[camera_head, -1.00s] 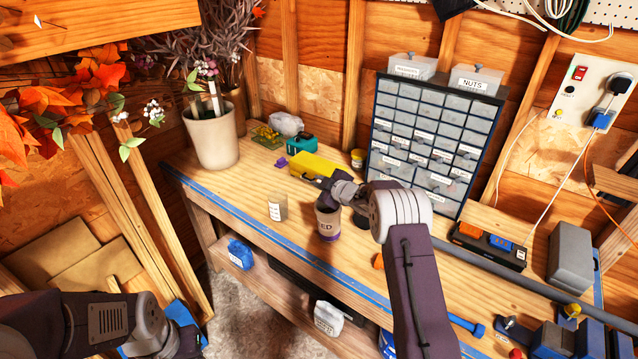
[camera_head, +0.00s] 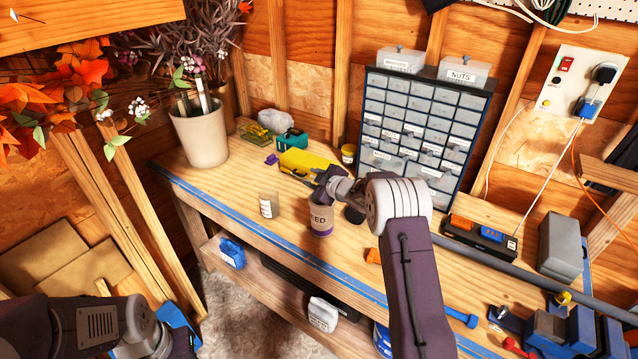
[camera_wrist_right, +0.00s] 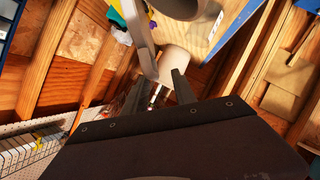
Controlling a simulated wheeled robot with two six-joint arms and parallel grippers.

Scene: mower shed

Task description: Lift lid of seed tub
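The seed tub (camera_head: 320,221) is a small grey-mauve tub with a partly hidden label reading "ED". It stands upright on the bench near its front edge. My right gripper (camera_head: 323,186) is right at the tub's top and hides much of the lid. In the right wrist view, the right gripper's fingers (camera_wrist_right: 158,82) stand apart. A pale grey piece reaches in near the left finger, and I cannot tell whether it is part of the lid. My left gripper (camera_head: 180,343) is low at the left, with its fingers not clearly shown.
A small labelled jar (camera_head: 269,204) stands left of the tub. A yellow case (camera_head: 303,162) lies behind, and a drawer cabinet (camera_head: 424,130) stands behind to the right. A plant pot (camera_head: 201,135) is at the bench's left end. The bench front between pot and jar is clear.

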